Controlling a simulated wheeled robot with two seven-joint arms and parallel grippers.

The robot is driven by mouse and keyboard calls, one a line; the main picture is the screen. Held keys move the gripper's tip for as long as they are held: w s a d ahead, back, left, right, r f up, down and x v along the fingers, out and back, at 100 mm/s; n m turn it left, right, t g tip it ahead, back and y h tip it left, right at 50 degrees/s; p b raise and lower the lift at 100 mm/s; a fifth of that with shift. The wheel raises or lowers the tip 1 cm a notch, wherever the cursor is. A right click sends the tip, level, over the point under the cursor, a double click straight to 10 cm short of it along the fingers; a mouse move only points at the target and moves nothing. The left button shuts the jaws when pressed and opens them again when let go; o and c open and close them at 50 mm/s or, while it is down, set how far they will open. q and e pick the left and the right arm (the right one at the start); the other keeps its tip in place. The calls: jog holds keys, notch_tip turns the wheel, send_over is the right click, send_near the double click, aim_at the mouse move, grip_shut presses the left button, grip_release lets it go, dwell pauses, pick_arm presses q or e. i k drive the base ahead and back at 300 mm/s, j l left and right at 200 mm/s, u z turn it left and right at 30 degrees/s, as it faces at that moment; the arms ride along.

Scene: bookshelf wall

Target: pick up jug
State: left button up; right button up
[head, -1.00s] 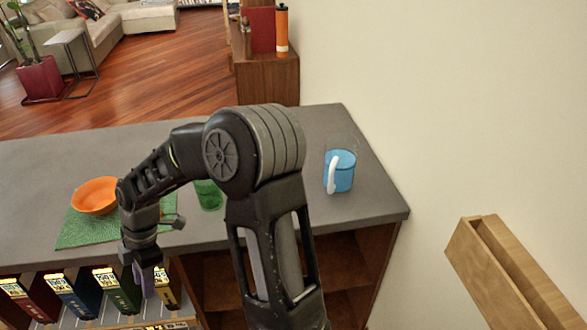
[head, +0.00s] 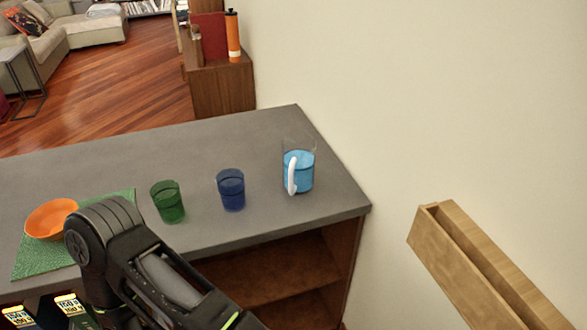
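The jug (head: 303,174) stands upright near the right end of the grey counter. It is clear at the top, with blue contents below and a white handle on its front left side. One of my arms is in the lower left of the head view, well to the left of the jug and apart from it. Neither gripper shows in the head view.
A blue glass (head: 231,190) and a green glass (head: 168,202) stand left of the jug on the counter (head: 225,143). An orange bowl (head: 50,219) sits on a green mat (head: 120,198). A wooden wall holder (head: 440,245) is at the right.

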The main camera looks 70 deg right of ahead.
aim_at(299, 149)
jog(key=z, duration=0.45)
jog(key=i+j+z, duration=0.1)
jog(key=z, duration=0.85)
jog(key=i+j+z, duration=0.1)
jog(key=z, duration=0.4)
jog(key=j+z, duration=0.15)
jog(key=z, duration=0.8)
jog(key=u, duration=1.65)
jog(key=k+l, duration=0.45)
jog(key=k, duration=0.1)
